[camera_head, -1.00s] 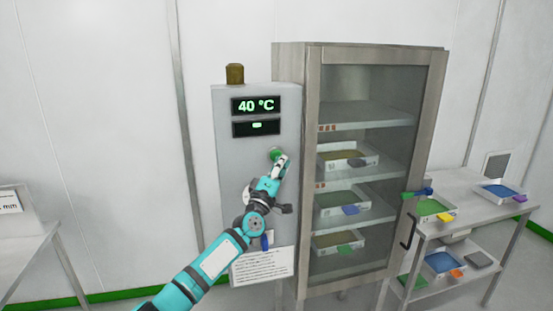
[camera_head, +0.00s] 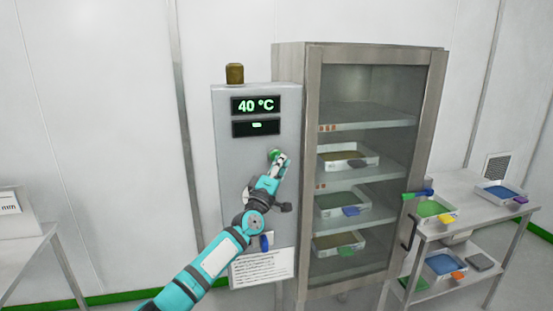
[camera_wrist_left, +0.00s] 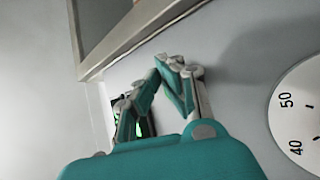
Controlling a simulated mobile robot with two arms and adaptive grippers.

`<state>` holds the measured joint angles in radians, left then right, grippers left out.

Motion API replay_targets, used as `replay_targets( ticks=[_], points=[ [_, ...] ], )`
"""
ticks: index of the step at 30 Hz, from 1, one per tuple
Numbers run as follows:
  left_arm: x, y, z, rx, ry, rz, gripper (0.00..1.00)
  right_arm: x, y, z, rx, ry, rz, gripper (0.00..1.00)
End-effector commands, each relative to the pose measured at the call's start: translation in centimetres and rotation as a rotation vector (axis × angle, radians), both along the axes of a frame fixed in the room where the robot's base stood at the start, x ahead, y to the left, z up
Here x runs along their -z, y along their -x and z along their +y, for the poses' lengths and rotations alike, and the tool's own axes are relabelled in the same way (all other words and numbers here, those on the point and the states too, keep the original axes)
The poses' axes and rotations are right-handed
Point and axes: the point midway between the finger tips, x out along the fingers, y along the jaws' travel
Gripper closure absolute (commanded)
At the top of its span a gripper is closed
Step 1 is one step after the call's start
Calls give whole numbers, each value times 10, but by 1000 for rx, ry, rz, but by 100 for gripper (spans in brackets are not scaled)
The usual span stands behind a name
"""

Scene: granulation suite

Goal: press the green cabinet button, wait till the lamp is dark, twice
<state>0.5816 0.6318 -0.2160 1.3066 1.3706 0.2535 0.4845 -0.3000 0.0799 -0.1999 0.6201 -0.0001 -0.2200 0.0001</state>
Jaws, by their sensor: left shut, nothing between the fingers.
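The green button (camera_head: 274,155) is on the grey control panel (camera_head: 228,160) of the cabinet, partly hidden behind my left gripper. My left gripper (camera_head: 281,160) is shut and empty, with its fingertips right at the button; I cannot tell whether they touch it. The left wrist view shows the shut fingers (camera_wrist_left: 175,68) close to the panel face, with the button out of sight. The lamp (camera_head: 235,73) on top of the panel is a dull brown and looks dark. The display (camera_head: 256,106) reads 40 °C, with a small green bar on the display below. My right gripper is not in view.
The glass-doored cabinet (camera_head: 312,200) holds several trays on shelves. A steel table (camera_head: 462,207) with trays stands at the right. A blue knob (camera_head: 265,243) and a notice (camera_head: 262,268) are low on the panel. A numbered dial (camera_wrist_left: 302,110) shows in the wrist view.

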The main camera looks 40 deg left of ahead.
Motion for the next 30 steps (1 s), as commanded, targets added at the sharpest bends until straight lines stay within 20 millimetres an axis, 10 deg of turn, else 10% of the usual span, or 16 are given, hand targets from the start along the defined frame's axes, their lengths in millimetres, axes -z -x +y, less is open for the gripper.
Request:
replay_targets(
  ticks=[30],
  points=[
    [-2,-2,4,-2,-1,-2,100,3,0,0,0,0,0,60]
  ],
)
